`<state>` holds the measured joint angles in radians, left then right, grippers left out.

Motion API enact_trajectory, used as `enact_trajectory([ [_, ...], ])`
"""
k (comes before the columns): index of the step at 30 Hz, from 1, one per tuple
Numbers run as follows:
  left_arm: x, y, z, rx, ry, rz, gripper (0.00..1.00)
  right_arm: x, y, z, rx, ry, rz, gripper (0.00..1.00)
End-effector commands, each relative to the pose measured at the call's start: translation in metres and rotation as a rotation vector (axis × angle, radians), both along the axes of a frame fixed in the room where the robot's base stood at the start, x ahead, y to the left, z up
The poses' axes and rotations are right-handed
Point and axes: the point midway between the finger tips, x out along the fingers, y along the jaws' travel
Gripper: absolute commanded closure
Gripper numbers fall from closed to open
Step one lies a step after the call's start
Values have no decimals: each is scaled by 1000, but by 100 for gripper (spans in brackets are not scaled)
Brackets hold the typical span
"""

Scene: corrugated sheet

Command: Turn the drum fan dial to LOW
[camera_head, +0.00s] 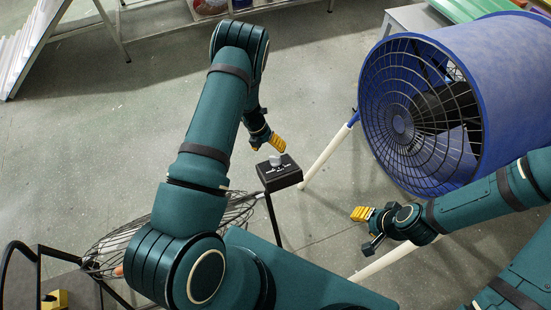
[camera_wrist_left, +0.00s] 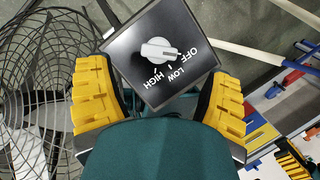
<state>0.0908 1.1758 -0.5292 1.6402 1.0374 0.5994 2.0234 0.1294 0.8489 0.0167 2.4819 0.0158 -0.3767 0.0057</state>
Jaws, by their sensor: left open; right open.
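The dial (camera_head: 275,160) is a grey knob on a black control box (camera_head: 283,176) on a thin stand, in the middle of the head view. In the left wrist view the knob (camera_wrist_left: 158,50) sits above the printed words OFF, LOW and HIGH. Its narrow end points right, towards OFF. My left gripper (camera_head: 270,145) is open just above the box. In the left wrist view its yellow fingers (camera_wrist_left: 160,95) are wide apart, with the box beyond and between them, and nothing held. My right gripper (camera_head: 366,220) is open and empty, right of and nearer than the box.
The large blue drum fan (camera_head: 495,75) with a black grille stands at the right. Grey floor is clear behind the box.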

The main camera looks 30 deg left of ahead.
Motion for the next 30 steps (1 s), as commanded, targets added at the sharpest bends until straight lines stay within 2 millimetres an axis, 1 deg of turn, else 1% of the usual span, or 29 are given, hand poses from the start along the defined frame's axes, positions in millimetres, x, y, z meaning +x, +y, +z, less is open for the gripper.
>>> enact_trajectory([
  [1,-1,-3,-12,1,2,0,20,0,0,-2,0,0,0,53],
  [3,0,-8,-24,0,2,0,20,0,0,-4,-1,0,0,53],
  [6,1,-14,-40,0,2,-2,20,0,0,-5,-1,0,0,53],
  [10,2,-20,-55,1,1,-1,20,0,0,-7,-1,1,0,53],
  [16,3,-24,-65,0,0,-1,20,-1,0,-8,-1,2,1,53],
  [24,3,-24,-66,1,0,-1,20,-1,0,-8,-1,3,2,53],
  [25,3,-24,-66,1,0,-1,23,-1,0,-8,-1,3,2,53],
  [26,3,-24,-66,1,0,-1,34,-1,0,-8,-1,3,2,53],
  [27,3,-24,-66,1,0,-1,48,-1,0,-8,-1,3,2,53],
  [29,3,-24,-66,1,0,-1,69,-1,0,-8,-1,3,2,53],
  [30,3,-24,-66,1,0,-1,83,-1,0,-8,-1,3,2,53],
])
